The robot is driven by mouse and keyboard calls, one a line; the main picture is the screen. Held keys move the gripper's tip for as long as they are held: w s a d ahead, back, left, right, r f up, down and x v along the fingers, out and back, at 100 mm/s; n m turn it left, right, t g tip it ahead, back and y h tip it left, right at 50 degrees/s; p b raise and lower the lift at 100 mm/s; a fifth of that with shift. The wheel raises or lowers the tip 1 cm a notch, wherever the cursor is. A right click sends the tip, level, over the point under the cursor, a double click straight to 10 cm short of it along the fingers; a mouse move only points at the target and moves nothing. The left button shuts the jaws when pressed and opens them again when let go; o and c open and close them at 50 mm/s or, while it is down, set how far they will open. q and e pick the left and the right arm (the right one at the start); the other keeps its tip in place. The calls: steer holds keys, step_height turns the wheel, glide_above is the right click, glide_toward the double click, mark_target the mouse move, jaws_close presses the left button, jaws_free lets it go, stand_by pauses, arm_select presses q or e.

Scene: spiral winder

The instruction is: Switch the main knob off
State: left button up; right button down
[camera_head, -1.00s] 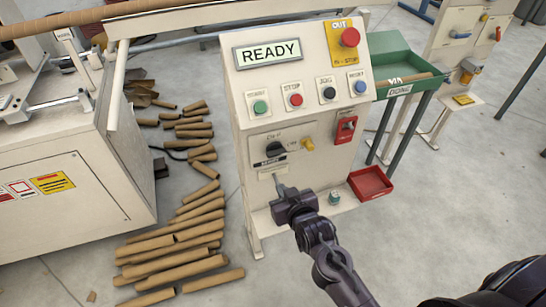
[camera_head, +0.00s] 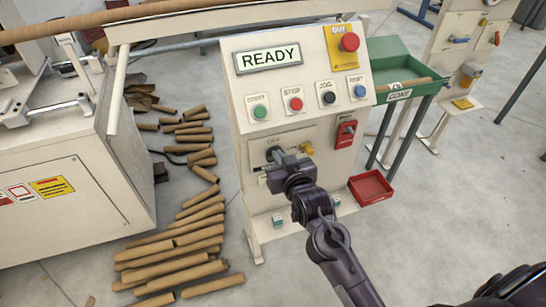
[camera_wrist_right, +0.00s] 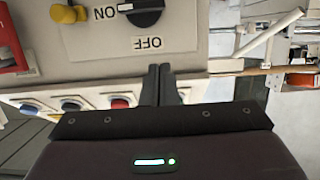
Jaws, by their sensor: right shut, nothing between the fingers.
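The black main knob (camera_wrist_right: 145,14) is on the cream control panel (camera_head: 238,105), below the row of push buttons. In the right wrist view it shows at the top edge, partly cut off, with a white mark towards the ON side. The OFF label (camera_wrist_right: 153,43) appears upside down there, between the knob and my fingertips. My right gripper (camera_wrist_right: 160,72) is shut and empty, its fingertips apart from the knob in that view. In the head view my right gripper (camera_head: 277,158) covers much of the knob. My left gripper is not in view.
A yellow key-like part (camera_head: 307,149) sits right of the knob, and a red switch (camera_head: 346,134) further right. Green, red, black and blue buttons are above, with a red stop button (camera_head: 349,42) on top. Cardboard tubes (camera_head: 200,225) lie on the floor left of the panel.

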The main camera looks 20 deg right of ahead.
mark_target(268, 151)
steer(key=x, duration=0.5)
steer(key=shift+w+f, duration=0.15)
steer(key=shift+w, duration=0.15)
step_height(268, 151, down, 3)
steer(key=shift+s+r, duration=0.15)
steer(key=shift+r, duration=0.05)
steer(key=shift+f, duration=0.6)
